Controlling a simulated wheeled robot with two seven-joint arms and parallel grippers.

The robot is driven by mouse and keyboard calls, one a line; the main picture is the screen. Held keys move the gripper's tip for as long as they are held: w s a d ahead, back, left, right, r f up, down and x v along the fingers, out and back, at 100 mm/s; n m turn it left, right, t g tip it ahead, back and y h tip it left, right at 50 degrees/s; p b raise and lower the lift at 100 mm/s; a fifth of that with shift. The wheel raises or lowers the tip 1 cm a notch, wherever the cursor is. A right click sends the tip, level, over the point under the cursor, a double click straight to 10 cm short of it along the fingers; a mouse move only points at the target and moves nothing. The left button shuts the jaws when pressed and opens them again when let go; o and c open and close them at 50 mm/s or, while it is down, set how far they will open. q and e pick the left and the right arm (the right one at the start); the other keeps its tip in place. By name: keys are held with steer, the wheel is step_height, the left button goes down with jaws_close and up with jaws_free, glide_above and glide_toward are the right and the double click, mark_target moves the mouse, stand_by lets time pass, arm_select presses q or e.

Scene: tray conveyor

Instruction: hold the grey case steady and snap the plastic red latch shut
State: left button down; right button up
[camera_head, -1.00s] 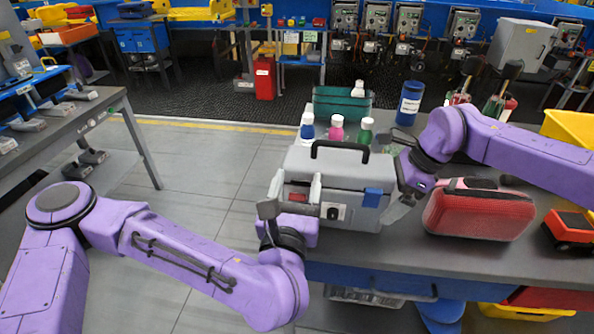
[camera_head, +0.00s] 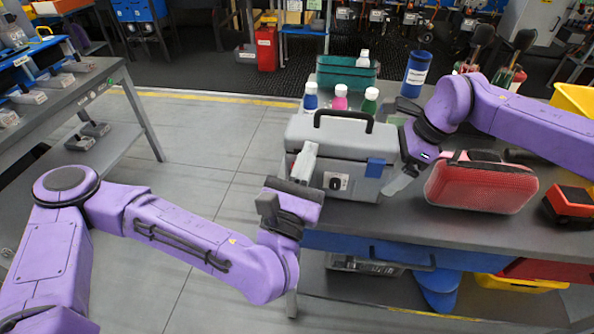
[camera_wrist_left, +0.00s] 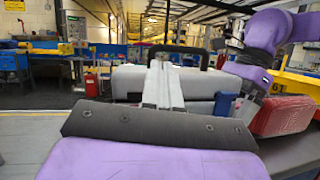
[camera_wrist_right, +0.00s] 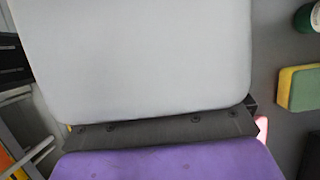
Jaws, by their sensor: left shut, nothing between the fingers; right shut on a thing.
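The grey case (camera_head: 345,140) stands upright on the table with its black handle up and its lid down. A blue latch (camera_head: 375,167) is on the right of its front, beside a dark central lock (camera_head: 336,181). The red latch cannot be seen now; my left gripper (camera_head: 308,152) covers the left of the case front. That gripper is shut and empty, its fingers pointing at the front near the lid seam; contact is unclear. It also shows in the left wrist view (camera_wrist_left: 157,68). My right gripper (camera_head: 400,182) is shut on the case's right side; the case hides its fingertips in the right wrist view.
A red fabric case (camera_head: 482,185) stands close right of my right gripper. Behind the grey case are several small bottles (camera_head: 340,103), a green bin (camera_head: 347,74) and a blue canister (camera_head: 415,74). A red-and-black box (camera_head: 572,203) is at far right. Floor is open left.

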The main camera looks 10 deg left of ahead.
arm_select(q)
steer(key=s+a+f+n+t+y, duration=0.2)
steer(key=s+f+n+t+y, duration=0.15)
steer(key=s+f, duration=1)
steer(key=f+x, duration=0.1)
steer(key=x, duration=1.3)
steer(key=shift+w, duration=0.45)
steer(key=shift+d+r, duration=0.1)
steer(key=shift+r, duration=0.3)
steer(key=shift+w+r, duration=0.45)
steer(key=shift+r, duration=0.2)
steer(key=shift+w+r, duration=0.45)
steer(key=shift+r, duration=0.25)
steer(key=shift+w+r, duration=0.1)
